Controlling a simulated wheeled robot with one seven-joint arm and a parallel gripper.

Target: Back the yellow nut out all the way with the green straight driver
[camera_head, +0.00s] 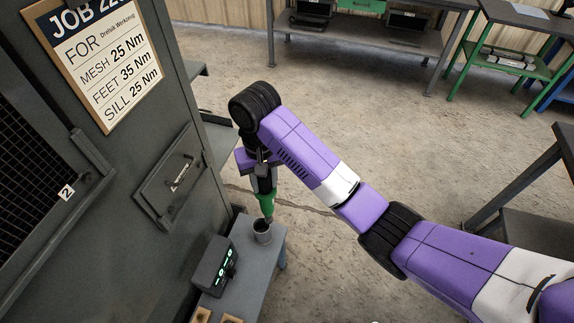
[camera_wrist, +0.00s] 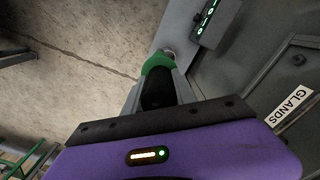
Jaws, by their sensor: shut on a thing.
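My gripper (camera_head: 262,172) is shut on the green straight driver (camera_head: 267,204), which points downward. The driver's lower end is at the mouth of a small grey cup (camera_head: 263,236); I cannot tell whether it is inside the cup or just above it. In the wrist view the green driver (camera_wrist: 158,63) shows between the two fingers, with its far end partly hidden. I do not see the yellow nut in either view.
The cup stands on a small grey bench (camera_head: 262,268) beside a dark box with green displays (camera_head: 214,265). A dark grey cabinet (camera_head: 110,210) with a job sign (camera_head: 108,60) and a small hatch (camera_head: 172,178) stands close on the left. Open floor lies right of the bench.

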